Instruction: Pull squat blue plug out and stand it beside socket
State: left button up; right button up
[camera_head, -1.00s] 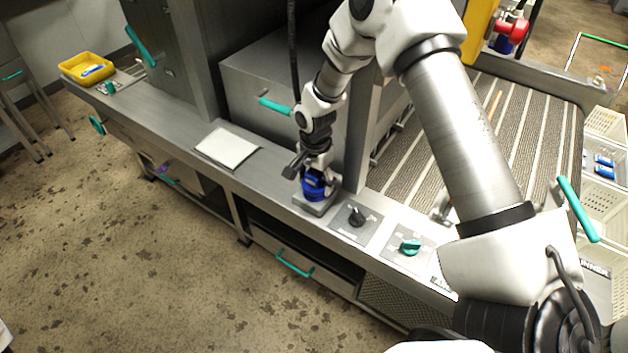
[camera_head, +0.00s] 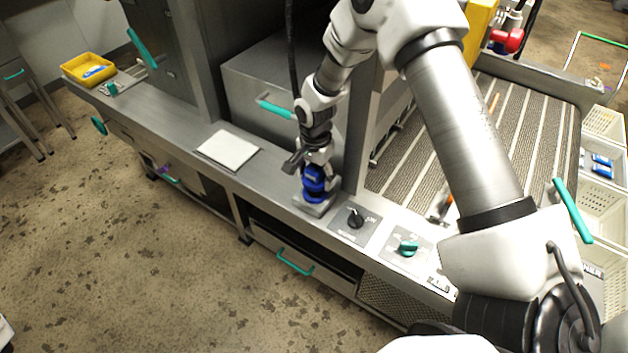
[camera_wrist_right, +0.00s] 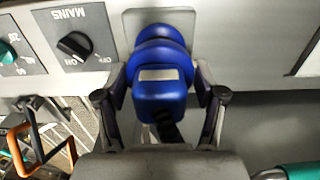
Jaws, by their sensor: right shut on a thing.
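The squat blue plug (camera_head: 314,178) is upright over the grey socket plate (camera_head: 313,209) on the steel ledge. My right gripper (camera_head: 314,171) comes down on it from above and is shut on it. In the right wrist view the plug (camera_wrist_right: 160,92) sits between the two fingers of my right gripper (camera_wrist_right: 162,82), with rounded blue rings behind it and the socket plate (camera_wrist_right: 133,22) beyond. I cannot tell whether the plug's lower end is clear of the socket. My left gripper is not in view.
A MAINS switch (camera_head: 355,218) and a teal knob (camera_head: 407,248) lie right of the socket on the ledge. A white pad (camera_head: 228,149) lies to its left, with bare ledge between. A teal-handled door (camera_head: 275,106) stands behind. A yellow tray (camera_head: 88,68) is far left.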

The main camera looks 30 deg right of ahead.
aim_at(315, 166)
jog(key=shift+r+p, duration=1.2)
jog(key=shift+r, duration=0.4)
